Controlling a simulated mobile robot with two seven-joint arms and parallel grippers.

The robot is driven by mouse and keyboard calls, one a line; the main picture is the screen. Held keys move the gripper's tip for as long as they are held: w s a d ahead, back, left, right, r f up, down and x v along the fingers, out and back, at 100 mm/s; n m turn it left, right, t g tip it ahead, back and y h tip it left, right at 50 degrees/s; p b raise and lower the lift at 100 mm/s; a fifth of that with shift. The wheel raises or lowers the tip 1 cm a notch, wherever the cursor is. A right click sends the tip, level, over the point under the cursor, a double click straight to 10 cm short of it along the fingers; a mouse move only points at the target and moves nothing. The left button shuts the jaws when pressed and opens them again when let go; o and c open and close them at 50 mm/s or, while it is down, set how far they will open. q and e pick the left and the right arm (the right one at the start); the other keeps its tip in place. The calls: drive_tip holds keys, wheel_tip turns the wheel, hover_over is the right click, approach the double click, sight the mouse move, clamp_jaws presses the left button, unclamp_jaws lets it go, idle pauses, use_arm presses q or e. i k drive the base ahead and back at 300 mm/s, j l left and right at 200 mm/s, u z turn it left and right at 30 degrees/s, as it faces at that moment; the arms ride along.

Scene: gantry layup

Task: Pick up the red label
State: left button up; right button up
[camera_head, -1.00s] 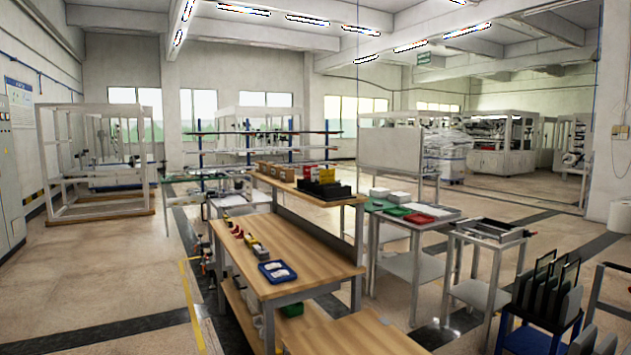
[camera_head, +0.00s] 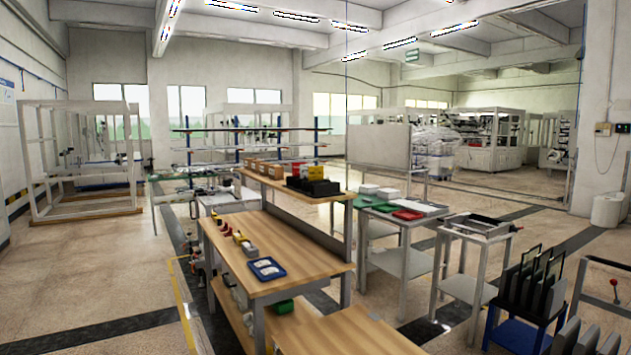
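No red label can be made out for certain at this distance. A wooden workbench (camera_head: 295,255) stands ahead, with small red, yellow and grey items (camera_head: 239,239) in a row near its left edge. They are too small to identify. A blue tray (camera_head: 267,268) with white pieces lies on the same bench. A red box (camera_head: 298,169) stands on the bench's raised shelf, beside a yellow box (camera_head: 315,172) and black bins (camera_head: 313,187). A red tray (camera_head: 408,214) lies on a grey table to the right. Neither of my grippers is in view.
A lower wooden top (camera_head: 350,338) is at the near edge. A grey stand (camera_head: 475,228) and a blue rack with dark panels (camera_head: 525,290) are at the right. A white frame (camera_head: 82,160) stands at the left. Floor is open left of the bench.

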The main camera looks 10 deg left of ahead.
sight(294, 166)
drive_tip(key=u, duration=1.55)
drive_tip(key=i, duration=4.95)
drive_tip(key=i+j+z, duration=0.2)
drive_tip(key=z, duration=0.15)
